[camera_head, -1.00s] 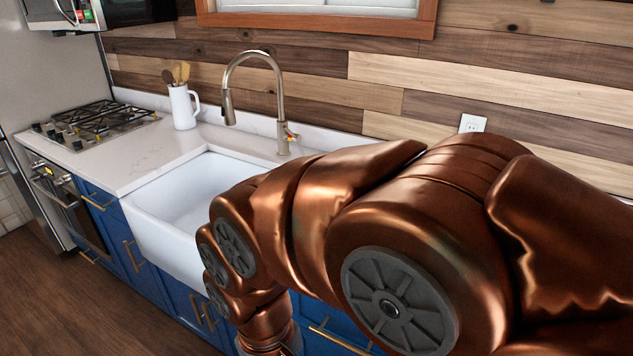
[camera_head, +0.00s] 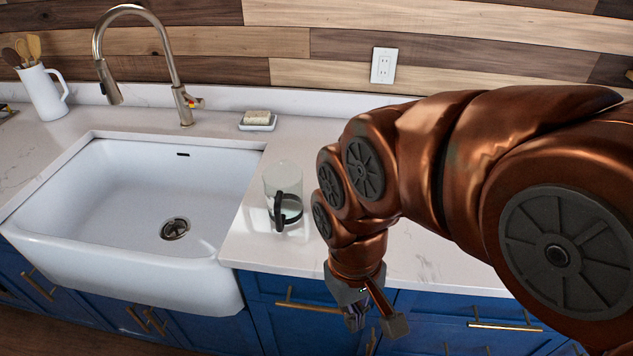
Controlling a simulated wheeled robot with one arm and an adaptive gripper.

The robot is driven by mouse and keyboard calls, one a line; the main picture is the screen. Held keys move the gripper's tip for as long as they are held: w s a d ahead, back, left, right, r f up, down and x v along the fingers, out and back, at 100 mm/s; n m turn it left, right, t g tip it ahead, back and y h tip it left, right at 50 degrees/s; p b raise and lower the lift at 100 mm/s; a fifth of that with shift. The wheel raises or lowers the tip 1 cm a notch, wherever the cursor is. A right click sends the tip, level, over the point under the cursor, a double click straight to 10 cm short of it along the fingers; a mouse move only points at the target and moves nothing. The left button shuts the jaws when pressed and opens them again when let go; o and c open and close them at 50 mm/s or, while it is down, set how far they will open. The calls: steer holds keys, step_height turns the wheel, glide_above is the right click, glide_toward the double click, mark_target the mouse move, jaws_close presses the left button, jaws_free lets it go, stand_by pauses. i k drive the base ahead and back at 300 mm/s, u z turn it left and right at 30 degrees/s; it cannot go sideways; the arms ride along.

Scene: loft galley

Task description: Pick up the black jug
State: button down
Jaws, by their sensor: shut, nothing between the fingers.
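A clear glass jug with a black handle and black band (camera_head: 283,195) stands upright on the white counter, just right of the sink. It is the only jug with black on it in view. My gripper (camera_head: 374,318) hangs in front of the blue cabinet fronts, below the counter edge, to the right of the jug and nearer to me. It is shut and empty, apart from the jug. My copper arm fills the right side of the view and hides part of the counter.
A white sink (camera_head: 130,200) lies left of the jug, with a tall faucet (camera_head: 182,95) behind it. A soap dish (camera_head: 257,121) stands behind the jug. A white pitcher of wooden utensils (camera_head: 43,92) is far left. Counter between jug and arm is clear.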

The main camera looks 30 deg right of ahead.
mark_target(282, 181)
steer(key=u, duration=2.05)
steer(key=i, duration=2.15)
steer(key=z, duration=3.1)
